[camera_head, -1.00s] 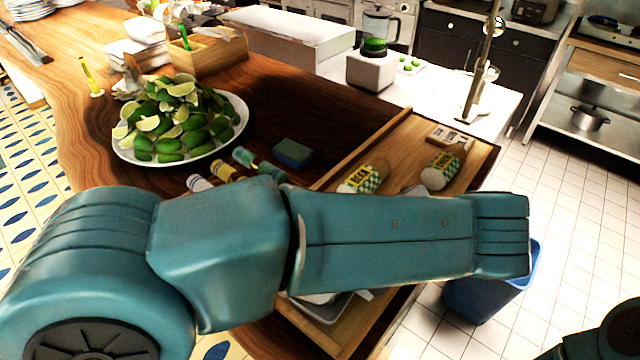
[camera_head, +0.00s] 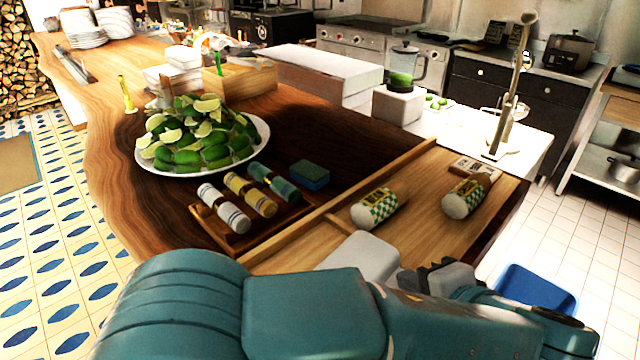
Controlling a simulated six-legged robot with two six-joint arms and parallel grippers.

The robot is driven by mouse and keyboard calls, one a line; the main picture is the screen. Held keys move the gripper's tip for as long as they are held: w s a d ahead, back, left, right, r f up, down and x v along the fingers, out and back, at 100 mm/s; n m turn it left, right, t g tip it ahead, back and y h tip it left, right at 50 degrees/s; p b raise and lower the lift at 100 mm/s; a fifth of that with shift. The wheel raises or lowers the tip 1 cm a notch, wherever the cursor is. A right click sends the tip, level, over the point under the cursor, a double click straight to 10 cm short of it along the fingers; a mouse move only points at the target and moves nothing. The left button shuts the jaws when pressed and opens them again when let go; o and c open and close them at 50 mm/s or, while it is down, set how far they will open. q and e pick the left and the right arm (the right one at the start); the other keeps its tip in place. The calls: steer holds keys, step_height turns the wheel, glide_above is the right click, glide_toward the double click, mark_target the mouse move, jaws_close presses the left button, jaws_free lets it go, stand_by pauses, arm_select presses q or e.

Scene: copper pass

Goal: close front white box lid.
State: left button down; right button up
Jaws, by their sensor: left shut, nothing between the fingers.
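A pale white-grey box with its surface facing me (camera_head: 362,256) is on the front part of the wooden counter. Its lower part is hidden behind my left arm, and I cannot tell how far its lid stands open. My left gripper (camera_head: 436,276) is dark, shut and empty, just right of the box. I cannot tell whether it touches the box. My left arm crosses the bottom of the view. My right gripper is not in view.
Two wrapped rolls (camera_head: 374,208) lie on the wooden tray beyond the box. A tray of three rolled towels (camera_head: 236,208), a blue-green sponge (camera_head: 310,175) and a plate of limes (camera_head: 257,130) are to the left. A blue bin (camera_head: 537,286) stands on the floor at right.

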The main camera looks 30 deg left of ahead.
arm_select(q)
steer(key=shift+f, duration=0.2)
stand_by(0.3)
